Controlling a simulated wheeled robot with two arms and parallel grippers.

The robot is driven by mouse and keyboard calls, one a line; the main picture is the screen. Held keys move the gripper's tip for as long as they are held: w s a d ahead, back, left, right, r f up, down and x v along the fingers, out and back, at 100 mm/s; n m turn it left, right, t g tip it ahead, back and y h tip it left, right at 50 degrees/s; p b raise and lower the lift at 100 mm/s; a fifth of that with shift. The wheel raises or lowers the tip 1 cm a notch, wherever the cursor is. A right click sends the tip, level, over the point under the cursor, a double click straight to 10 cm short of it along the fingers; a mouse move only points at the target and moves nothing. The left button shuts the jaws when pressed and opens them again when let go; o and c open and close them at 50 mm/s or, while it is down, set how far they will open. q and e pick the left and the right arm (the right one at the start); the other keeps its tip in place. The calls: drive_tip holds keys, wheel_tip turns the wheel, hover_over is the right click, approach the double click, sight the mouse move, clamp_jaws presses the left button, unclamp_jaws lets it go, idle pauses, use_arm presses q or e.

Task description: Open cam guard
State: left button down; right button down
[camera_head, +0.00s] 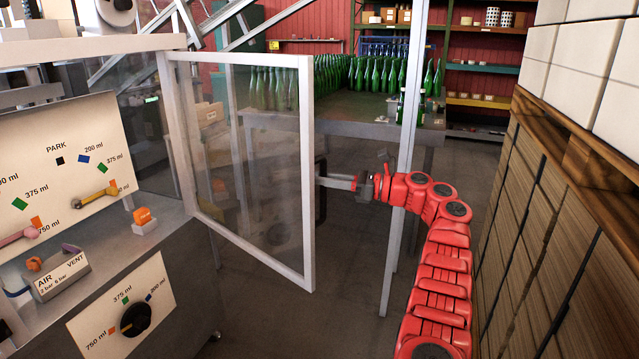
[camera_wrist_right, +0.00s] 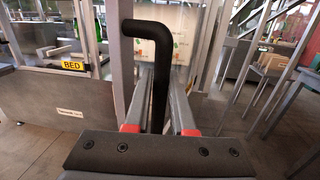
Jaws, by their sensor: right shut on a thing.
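The cam guard (camera_head: 309,160) is a clear panel in a pale metal frame. It stands swung out from the machine's left-hand body, its far edge hinged near a post. Its black handle is a bent bar, plain in the right wrist view (camera_wrist_right: 152,32); in the head view it shows only as a dark shape by the frame's outer edge. My right gripper (camera_head: 322,182) reaches the handle from the right. In the right wrist view its two fingers (camera_wrist_right: 157,105) lie on either side of the bar, shut on it. My left gripper is not in view.
The machine's control panel (camera_head: 60,130) with coloured marks and knobs is at left, with an AIR/VENT block (camera_head: 62,276) below. A table of green bottles (camera_head: 350,126) stands behind the guard. Stacked boxes and pallets (camera_head: 530,215) line the right. Open floor lies below the guard.

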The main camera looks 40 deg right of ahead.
drive_tip(key=shift+s+a+n+g+y, duration=0.15)
drive_tip(key=shift+a+n+g+y, duration=0.3)
drive_tip(key=shift+a+g, duration=0.25)
drive_tip(key=shift+f, duration=0.1)
drive_tip(key=c, duration=0.8)
unclamp_jaws()
drive_tip(key=shift+o, duration=0.2)
drive_tip(key=s+a+r+b, duration=0.2)
drive_tip(key=s+a, duration=0.2)
drive_tip(key=s, duration=0.2)
drive_tip(key=s+a+r+b, duration=0.3)
drive_tip(key=s+a, duration=0.1)
drive_tip(key=s, duration=0.3)
drive_tip(key=shift+s+a, duration=0.25)
